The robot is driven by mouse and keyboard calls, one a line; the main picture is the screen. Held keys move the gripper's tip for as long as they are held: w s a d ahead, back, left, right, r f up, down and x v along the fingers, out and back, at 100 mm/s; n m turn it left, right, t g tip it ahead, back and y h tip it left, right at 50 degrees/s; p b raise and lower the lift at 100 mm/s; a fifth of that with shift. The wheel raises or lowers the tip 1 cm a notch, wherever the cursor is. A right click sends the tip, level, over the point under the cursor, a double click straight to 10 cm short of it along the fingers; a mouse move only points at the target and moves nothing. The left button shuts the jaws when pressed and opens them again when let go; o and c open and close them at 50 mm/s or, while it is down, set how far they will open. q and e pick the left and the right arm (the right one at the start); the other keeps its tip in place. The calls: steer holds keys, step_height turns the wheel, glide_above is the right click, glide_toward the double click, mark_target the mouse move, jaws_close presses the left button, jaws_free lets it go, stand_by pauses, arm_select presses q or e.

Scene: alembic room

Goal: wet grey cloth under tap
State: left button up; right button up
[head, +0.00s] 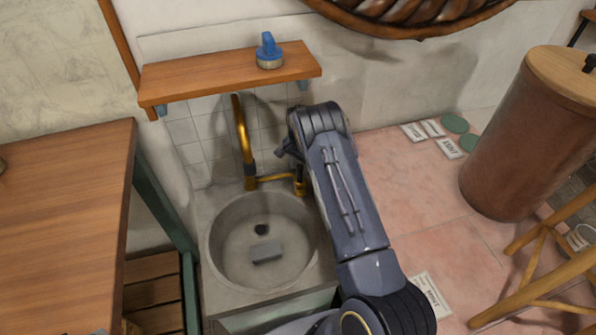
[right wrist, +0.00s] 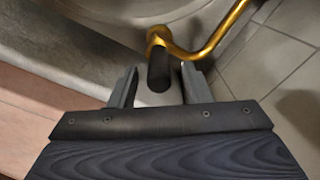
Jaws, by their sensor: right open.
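The grey cloth (head: 266,251) lies as a small folded block on the bottom of the round grey sink (head: 219,270), just in front of the drain. The brass tap (head: 240,130) rises at the back of the sink, with a pipe running right along the back edge. No water shows from it. My right gripper (right wrist: 158,80) is open, its two fingers on either side of the tap's dark handle (right wrist: 160,68), with gaps visible. In the head view my right arm hides most of this gripper.
A wooden shelf (head: 215,78) with a blue-topped brush (head: 268,50) hangs above the sink. A wooden table (head: 65,220) stands to the left. A brown bin (head: 530,130) and wooden stool legs (head: 545,265) are at the right. Cards and green discs lie on the pink tiles.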

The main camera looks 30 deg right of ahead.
mark_target(300, 176)
steer(key=shift+f, duration=1.4)
jaws_close()
